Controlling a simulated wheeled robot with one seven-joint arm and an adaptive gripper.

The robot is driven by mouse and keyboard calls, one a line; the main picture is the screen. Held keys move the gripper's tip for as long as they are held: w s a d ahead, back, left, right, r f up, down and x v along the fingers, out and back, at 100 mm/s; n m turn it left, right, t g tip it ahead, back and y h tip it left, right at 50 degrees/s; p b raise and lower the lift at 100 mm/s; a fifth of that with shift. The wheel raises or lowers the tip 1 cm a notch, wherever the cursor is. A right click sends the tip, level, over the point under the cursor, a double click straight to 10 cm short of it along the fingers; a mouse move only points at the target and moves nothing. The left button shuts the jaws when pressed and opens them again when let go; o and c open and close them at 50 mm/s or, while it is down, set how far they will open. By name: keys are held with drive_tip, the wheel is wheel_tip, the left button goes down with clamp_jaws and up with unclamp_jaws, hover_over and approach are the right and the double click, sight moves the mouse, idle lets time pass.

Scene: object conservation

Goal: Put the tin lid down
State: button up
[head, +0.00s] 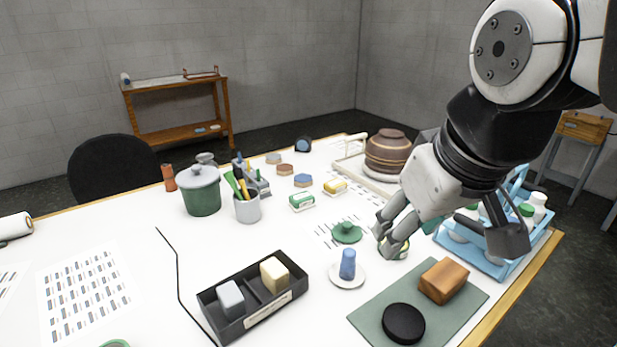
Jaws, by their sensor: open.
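A round green lid with a small knob (347,233) lies flat on the white table (290,245), on or beside a printed sheet. I take it to be the tin lid. My gripper (450,240) is open above the table to the right of this lid, its fingers spread wide and not touching it. A small round pale and green tin (398,252) sits right at the left finger and is partly hidden by it. I cannot tell whether the finger touches the tin.
A blue caddy with bottles (480,262) stands right, close to my right finger. A green mat (370,322) holds a brown block and a black disc. A white saucer (345,284) with a blue piece and a black divided tray (225,338) are in front.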

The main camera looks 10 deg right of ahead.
drive_tip(key=shift+m+t, duration=0.3)
drive_tip(key=shift+m, duration=0.6)
drive_tip(key=s, duration=0.1)
drive_tip(key=s+f, duration=0.1)
drive_tip(key=s, duration=0.1)
drive_tip(key=shift+s+a+f, duration=0.15)
drive_tip(key=shift+s+f, duration=0.2)
drive_tip(key=shift+s, duration=0.05)
